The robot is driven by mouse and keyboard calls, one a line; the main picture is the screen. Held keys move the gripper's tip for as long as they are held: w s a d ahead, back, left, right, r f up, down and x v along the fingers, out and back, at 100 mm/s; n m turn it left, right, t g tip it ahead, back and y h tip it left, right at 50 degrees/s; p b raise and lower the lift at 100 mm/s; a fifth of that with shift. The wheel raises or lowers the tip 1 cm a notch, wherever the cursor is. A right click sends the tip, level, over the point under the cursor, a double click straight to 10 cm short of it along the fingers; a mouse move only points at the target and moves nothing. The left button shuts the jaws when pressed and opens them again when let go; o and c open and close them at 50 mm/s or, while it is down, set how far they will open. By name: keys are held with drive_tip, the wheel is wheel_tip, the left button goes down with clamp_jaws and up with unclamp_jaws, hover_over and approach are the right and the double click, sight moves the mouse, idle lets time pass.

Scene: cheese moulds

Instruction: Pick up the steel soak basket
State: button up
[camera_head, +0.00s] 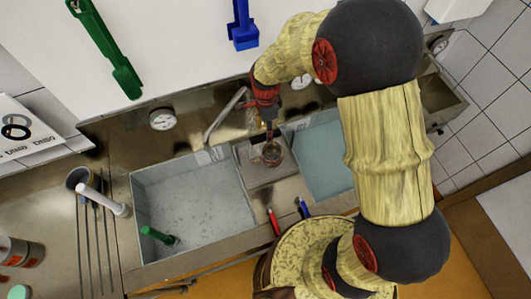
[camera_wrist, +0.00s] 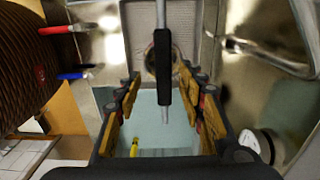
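The steel soak basket (camera_head: 272,153) appears as a small round metal vessel on the drainboard between the two sink basins in the head view. In the wrist view, part of its round body (camera_wrist: 150,62) shows behind an upright bar with a dark middle, which looks like its handle (camera_wrist: 163,68). My gripper (camera_head: 268,122) is above the basket, pointing down. In the wrist view my gripper (camera_wrist: 162,90) is open, its brown-padded fingers on either side of the bar with gaps visible. Most of the basket is hidden behind the bar and the gripper.
A left basin (camera_head: 195,205) holds cloudy water and a green-handled tool (camera_head: 158,236). A right basin (camera_head: 322,160) holds bluish water. A tap (camera_head: 224,115) stands behind the drainboard.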

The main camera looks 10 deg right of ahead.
sight(265, 134)
drive_tip(key=shift+w+f+p, duration=0.15)
drive_tip(key=shift+f+p, duration=0.15)
drive_tip(key=shift+f, duration=0.9)
drive_tip(key=shift+w+f+p, duration=0.15)
drive_tip(key=shift+f+p, duration=0.1)
drive_tip(key=shift+f, duration=0.9)
clamp_jaws()
